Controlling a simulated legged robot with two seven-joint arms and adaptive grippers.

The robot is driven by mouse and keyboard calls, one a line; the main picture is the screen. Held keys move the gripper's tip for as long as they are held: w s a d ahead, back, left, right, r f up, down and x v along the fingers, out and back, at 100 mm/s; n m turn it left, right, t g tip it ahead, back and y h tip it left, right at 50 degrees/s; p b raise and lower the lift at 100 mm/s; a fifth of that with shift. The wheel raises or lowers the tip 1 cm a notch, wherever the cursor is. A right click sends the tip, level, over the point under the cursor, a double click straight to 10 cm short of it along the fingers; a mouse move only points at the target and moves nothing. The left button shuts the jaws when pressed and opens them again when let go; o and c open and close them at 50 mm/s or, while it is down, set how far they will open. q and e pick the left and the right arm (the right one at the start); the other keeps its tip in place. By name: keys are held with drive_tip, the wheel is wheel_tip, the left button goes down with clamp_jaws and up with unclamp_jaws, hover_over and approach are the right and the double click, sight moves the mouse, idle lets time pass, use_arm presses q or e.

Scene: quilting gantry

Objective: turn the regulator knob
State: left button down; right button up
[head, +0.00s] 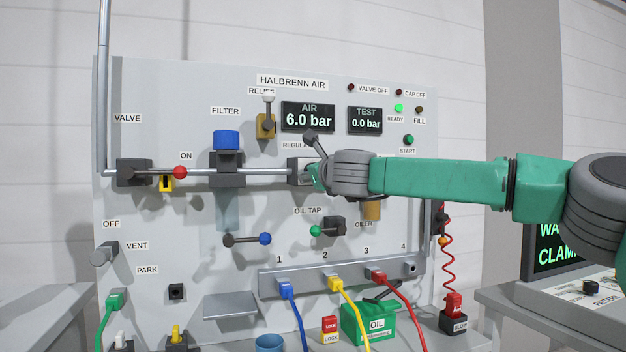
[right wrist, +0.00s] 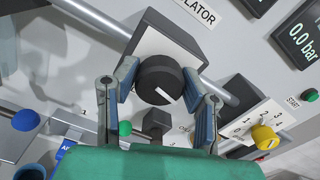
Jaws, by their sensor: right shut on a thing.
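The regulator knob (right wrist: 158,76) is a round black knob with a white pointer line, on the front of a grey and white regulator block (right wrist: 188,38). In the right wrist view the line points down and to the right. My right gripper (right wrist: 160,82) has its two fingers on opposite sides of the knob and is shut on it. In the head view my right gripper (head: 318,178) is at the regulator block (head: 296,170), and my wrist hides the knob. The AIR display (head: 308,117) reads 6.0 bar. My left gripper is not in view.
A relief valve (head: 266,125) with a lever is above the pipe (head: 266,171). The filter (head: 227,160) and red-ended valve lever (head: 178,172) are to the left. The oil tap (head: 333,226) and coloured hoses are below. The TEST display (head: 366,122) reads 0.0 bar.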

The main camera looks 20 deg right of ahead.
drive_tip(key=shift+f, duration=0.45)
drive_tip(key=o, duration=1.1)
drive_tip(key=shift+o, duration=0.2)
drive_tip(key=shift+w+r, duration=0.1)
drive_tip(key=shift+w, duration=0.05)
drive_tip(key=shift+r, duration=0.1)
drive_tip(key=shift+s+r, duration=0.15)
drive_tip(key=shift+s, duration=0.2)
drive_tip(key=s, duration=1.1)
drive_tip(key=shift+s+d+f, duration=0.15)
drive_tip(key=shift+d+f, duration=0.1)
drive_tip(key=shift+d, duration=0.1)
